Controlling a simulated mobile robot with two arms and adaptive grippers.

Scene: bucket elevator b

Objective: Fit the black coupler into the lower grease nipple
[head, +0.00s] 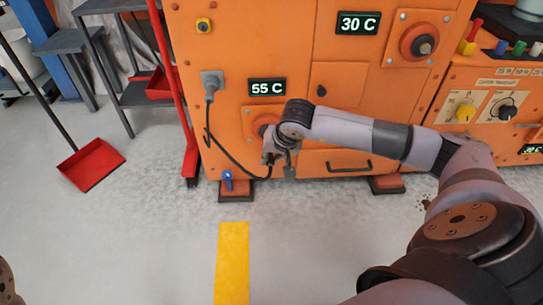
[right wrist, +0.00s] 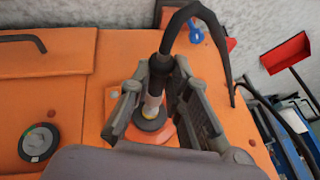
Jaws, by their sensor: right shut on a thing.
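My right gripper (head: 277,160) is at the lower front of the orange machine; it also shows in the right wrist view (right wrist: 161,72). Its two fingers are shut on the black coupler (right wrist: 162,64), from which a black hose (right wrist: 205,18) curves away. The lower grease nipple (right wrist: 151,104) shows pale at the coupler's end, on a dark round boss (right wrist: 150,128) with a red-orange mount (head: 262,122). Coupler and nipple look roughly in line and overlap in the picture; I cannot tell how far they are engaged. My left gripper is out of view.
The hose runs to a grey wall fitting (head: 211,85). A blue valve (head: 228,180) sits low left on the machine. A drawer handle (head: 335,165) is right of the gripper. A red broom (head: 190,160) and red dustpan (head: 91,165) stand left. Floor in front is clear.

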